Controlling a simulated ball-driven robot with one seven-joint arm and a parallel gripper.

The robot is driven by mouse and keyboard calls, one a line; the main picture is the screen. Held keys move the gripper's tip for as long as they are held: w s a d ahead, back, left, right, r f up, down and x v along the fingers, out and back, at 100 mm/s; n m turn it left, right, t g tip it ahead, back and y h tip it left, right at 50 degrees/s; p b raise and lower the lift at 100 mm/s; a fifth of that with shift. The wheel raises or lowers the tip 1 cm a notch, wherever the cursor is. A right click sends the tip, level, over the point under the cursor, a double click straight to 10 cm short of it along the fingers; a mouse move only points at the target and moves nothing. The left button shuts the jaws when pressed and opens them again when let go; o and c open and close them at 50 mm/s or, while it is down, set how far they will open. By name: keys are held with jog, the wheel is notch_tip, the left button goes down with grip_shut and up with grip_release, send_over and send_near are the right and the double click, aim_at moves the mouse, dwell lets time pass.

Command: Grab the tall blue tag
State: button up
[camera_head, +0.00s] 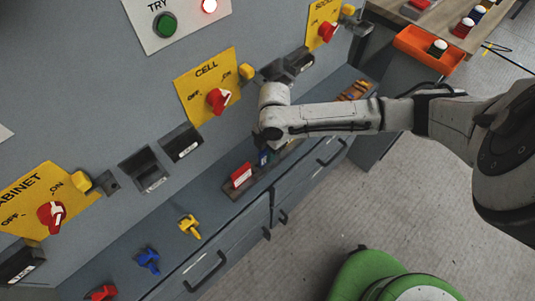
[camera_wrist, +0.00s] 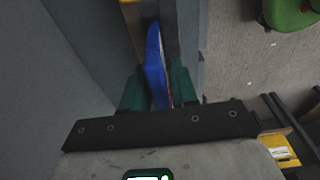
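The tall blue tag (camera_wrist: 156,62) stands on edge between the two dark green fingers of my gripper (camera_wrist: 160,92) in the wrist view. The fingers lie close along both sides of it; I cannot tell whether they press on it. In the head view a small part of the blue tag (camera_head: 264,158) shows below my wrist, in a dark tray (camera_head: 233,192) on the grey ledge. My arm hides much of that area. A red tag (camera_head: 241,175) with a white face stands in the same tray, left of the blue one.
A grey panel carries yellow plates with red switches, such as the CELL switch (camera_head: 218,100). Blue (camera_head: 148,261), yellow (camera_head: 189,226) and red (camera_head: 102,293) pieces lie on the ledge to the left. Drawer handles (camera_head: 205,272) stick out below. An orange bin (camera_head: 428,48) is at the upper right.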

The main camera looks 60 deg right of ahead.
grip_shut()
